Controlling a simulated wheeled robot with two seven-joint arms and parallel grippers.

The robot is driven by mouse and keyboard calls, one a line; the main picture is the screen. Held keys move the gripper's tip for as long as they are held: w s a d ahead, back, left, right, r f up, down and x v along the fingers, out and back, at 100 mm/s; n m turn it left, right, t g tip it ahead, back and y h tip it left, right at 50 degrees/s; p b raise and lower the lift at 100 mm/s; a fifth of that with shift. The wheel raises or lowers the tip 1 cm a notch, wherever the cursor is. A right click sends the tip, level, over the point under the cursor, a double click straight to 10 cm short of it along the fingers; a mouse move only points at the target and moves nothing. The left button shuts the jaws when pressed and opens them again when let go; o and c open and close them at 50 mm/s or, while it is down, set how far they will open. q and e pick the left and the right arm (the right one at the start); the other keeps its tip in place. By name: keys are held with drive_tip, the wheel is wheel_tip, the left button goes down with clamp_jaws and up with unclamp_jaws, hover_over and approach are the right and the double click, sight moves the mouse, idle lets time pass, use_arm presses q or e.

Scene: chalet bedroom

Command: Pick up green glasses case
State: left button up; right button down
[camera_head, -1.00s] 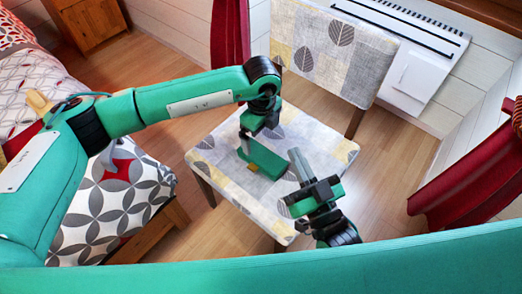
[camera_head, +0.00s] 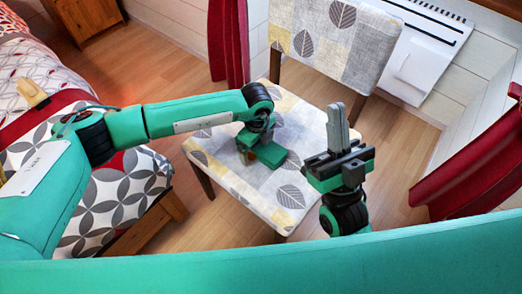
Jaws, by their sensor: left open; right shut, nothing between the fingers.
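The green glasses case (camera_head: 291,161) lies on the patterned seat of the chair (camera_head: 262,188). My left gripper (camera_head: 250,155) is right over the case, reaching down from the end of the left arm, and covers much of it. Its jaws are open, but its fingertips are largely hidden, so I cannot tell whether they touch the case. My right gripper (camera_head: 338,122) is shut and empty. It points up, to the right of the case and in front of the chair's right side.
The chair's backrest (camera_head: 325,45) rises behind the seat. A bed (camera_head: 115,205) stands at the left, a white heater (camera_head: 425,55) is on the back wall, and red curtains (camera_head: 460,165) hang at the right. Wooden floor (camera_head: 400,150) shows around the chair.

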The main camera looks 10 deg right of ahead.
use_arm(q)
drive_tip(key=shift+f, duration=0.35)
drive_tip(key=c, duration=1)
drive_tip(key=shift+r, duration=0.2)
